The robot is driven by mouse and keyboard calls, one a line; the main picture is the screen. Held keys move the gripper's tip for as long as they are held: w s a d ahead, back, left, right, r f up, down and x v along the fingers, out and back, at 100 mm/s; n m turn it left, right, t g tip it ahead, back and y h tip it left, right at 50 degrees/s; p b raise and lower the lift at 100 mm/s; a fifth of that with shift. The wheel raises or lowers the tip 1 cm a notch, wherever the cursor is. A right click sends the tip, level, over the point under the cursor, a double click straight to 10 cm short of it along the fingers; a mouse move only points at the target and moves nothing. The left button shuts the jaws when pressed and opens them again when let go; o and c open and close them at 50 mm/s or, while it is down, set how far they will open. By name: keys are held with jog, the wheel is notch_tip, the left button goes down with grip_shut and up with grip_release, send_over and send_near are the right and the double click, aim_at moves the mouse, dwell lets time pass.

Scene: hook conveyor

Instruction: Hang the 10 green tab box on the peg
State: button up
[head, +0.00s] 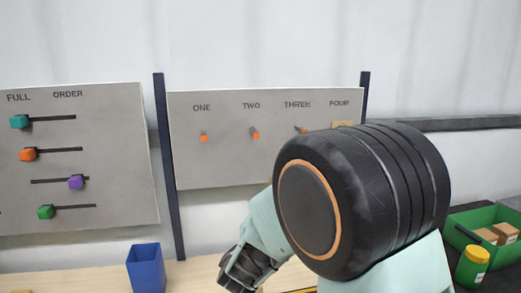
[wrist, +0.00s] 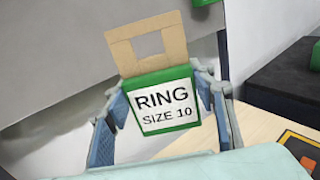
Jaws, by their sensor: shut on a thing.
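In the wrist view my gripper (wrist: 160,92) is shut on a green box (wrist: 162,76) with a white label reading "RING SIZE 10". A tan cardboard tab (wrist: 121,50) with a rectangular hole stands up from its top. In the head view my gripper (head: 246,270) is low, over the bench and below the peg board (head: 220,165); the box cannot be made out there. Under FOUR a tan piece (head: 343,124) shows, the rest hidden by my arm.
An order board (head: 100,150) with coloured sliders hangs at left. A blue bin (head: 145,268) stands on the wooden bench (head: 195,272). At right are a green crate (head: 460,238) of boxes and a yellow-lidded green jar (head: 471,267). A dark post (head: 169,165) stands between the boards.

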aim_at(255, 145)
jog(key=a+r+n+y+p, duration=0.1)
jog(key=a+r+n+y, duration=0.3)
jog(key=r, duration=1)
jog(key=shift+m+t+y, duration=0.3)
jog(key=shift+y, duration=0.4)
jog(key=shift+w+a+f+p, duration=0.2)
jog(key=shift+w+a+p, duration=0.5)
jog(key=shift+w, duration=0.8)
jog(key=shift+w+a+f+p, duration=0.2)
jog(key=shift+w+a+p, duration=0.45)
jog(key=shift+w, duration=0.8)
jog(key=shift+w+a+f+p, duration=0.2)
jog(key=shift+w+a+p, duration=0.5)
jog(key=shift+w, duration=0.8)
jog(key=shift+w+f+b, duration=0.2)
jog(key=shift+f+b, duration=0.1)
jog(key=shift+b, duration=0.4)
jog(key=shift+o, duration=0.3)
jog(key=shift+w+b, duration=0.1)
jog(key=shift+b, duration=0.2)
jog(key=o, duration=0.8)
jog(key=shift+c, duration=0.2)
jog(key=o, duration=0.5)
jog(key=shift+w+f, duration=0.35)
jog(key=shift+w, duration=0.1)
jog(key=shift+s+r, duration=0.1)
jog(key=shift+r, duration=0.05)
